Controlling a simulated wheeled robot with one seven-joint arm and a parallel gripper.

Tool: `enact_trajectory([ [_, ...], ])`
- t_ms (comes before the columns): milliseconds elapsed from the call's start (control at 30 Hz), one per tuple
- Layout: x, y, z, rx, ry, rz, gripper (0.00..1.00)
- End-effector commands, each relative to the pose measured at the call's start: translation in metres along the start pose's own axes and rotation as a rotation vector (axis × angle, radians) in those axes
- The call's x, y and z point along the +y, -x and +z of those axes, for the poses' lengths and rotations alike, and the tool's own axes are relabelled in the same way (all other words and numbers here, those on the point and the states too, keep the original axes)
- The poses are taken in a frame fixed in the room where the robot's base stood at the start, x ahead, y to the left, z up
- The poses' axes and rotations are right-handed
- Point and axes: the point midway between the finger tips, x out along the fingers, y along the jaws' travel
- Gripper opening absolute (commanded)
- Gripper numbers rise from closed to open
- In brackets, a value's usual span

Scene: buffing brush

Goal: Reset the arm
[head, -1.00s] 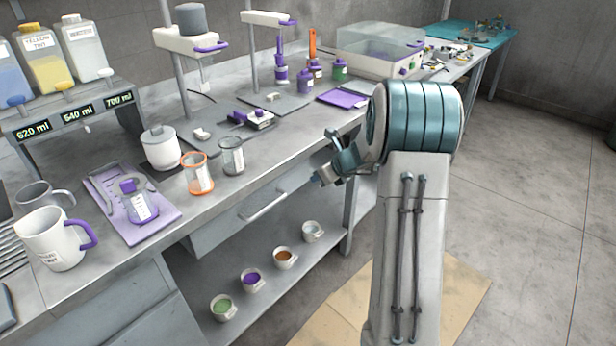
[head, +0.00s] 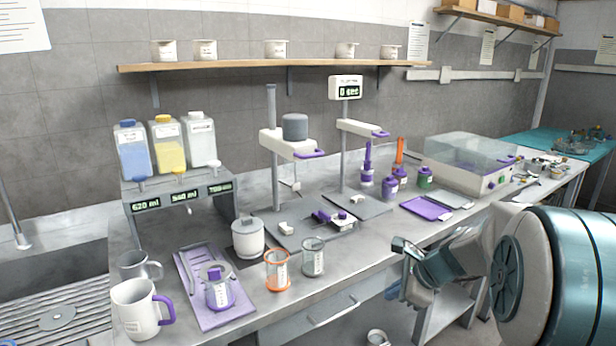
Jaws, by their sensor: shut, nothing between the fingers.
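My gripper (head: 400,268) is in the head view at the lower right, at the end of my teal and white arm. It is shut and empty, apart from every object. It appears in front of the bench's front edge, to the right of the drawer handle. The fingertips are small in the picture.
The grey bench (head: 375,232) carries a purple tray (head: 212,318), an orange-rimmed beaker (head: 278,270), a clear beaker (head: 312,258), a white pitcher (head: 138,308) and a clear-lidded box (head: 470,165). A dispenser (head: 180,197) stands at the left. A wooden shelf (head: 240,66) holds several cups.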

Motion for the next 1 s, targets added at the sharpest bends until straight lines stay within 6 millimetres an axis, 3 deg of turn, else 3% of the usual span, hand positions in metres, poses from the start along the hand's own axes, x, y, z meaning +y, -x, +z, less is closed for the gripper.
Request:
enact_trajectory([
  [33, 0.017, 0.016, 0.019, 0.018, 0.146, 0.03, 0.0],
  [200, 0.079, 0.052, 0.048, 0.085, 0.656, 0.148, 0.0],
  [333, 0.123, 0.08, 0.057, 0.13, 1.043, 0.244, 0.0],
  [500, 0.168, 0.112, 0.055, 0.184, 1.492, 0.373, 0.0],
  [700, 0.193, 0.132, 0.046, 0.223, 1.795, 0.477, 0.0],
  [1000, 0.198, 0.134, 0.042, 0.231, 1.859, 0.502, 0.0],
])
